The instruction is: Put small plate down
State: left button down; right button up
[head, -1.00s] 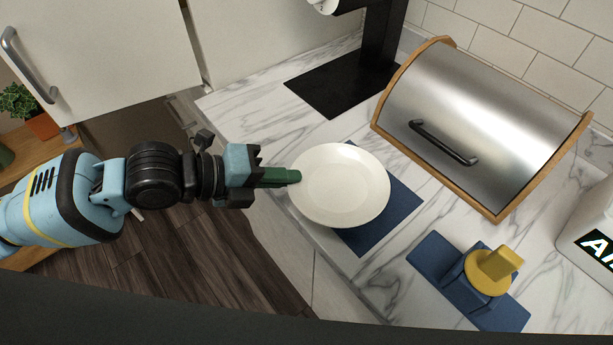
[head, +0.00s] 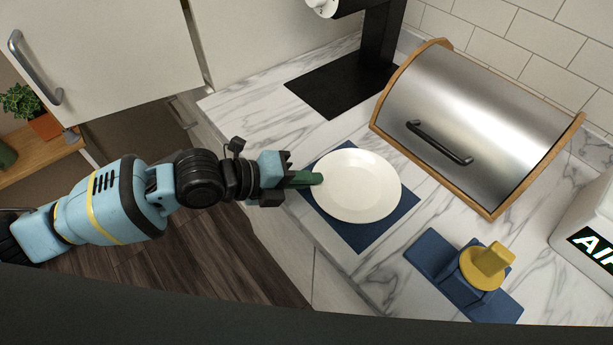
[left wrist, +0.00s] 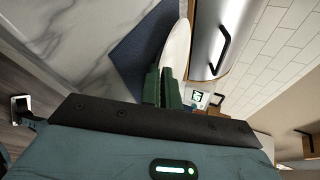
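A small white plate (head: 357,188) is level over a dark blue mat (head: 360,238) on the marble counter. My left gripper (head: 316,179) has its green fingers shut on the plate's left rim. In the left wrist view, the fingers (left wrist: 163,88) close on the plate's edge (left wrist: 174,48), with the blue mat (left wrist: 136,58) beside and below it. I cannot tell whether the plate touches the mat. My right gripper is in neither view.
A steel and wood bread box (head: 475,115) stands behind the mat. A second blue mat (head: 432,253) holds a blue and a yellow item (head: 486,268) at lower right. A black stand (head: 375,55) is at the back. The counter edge runs under my left arm.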

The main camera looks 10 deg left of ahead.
pick_arm(q)
jog(key=shift+f, duration=0.15)
jog(key=c, duration=1.9)
grip_release()
jog(key=shift+c, duration=0.2)
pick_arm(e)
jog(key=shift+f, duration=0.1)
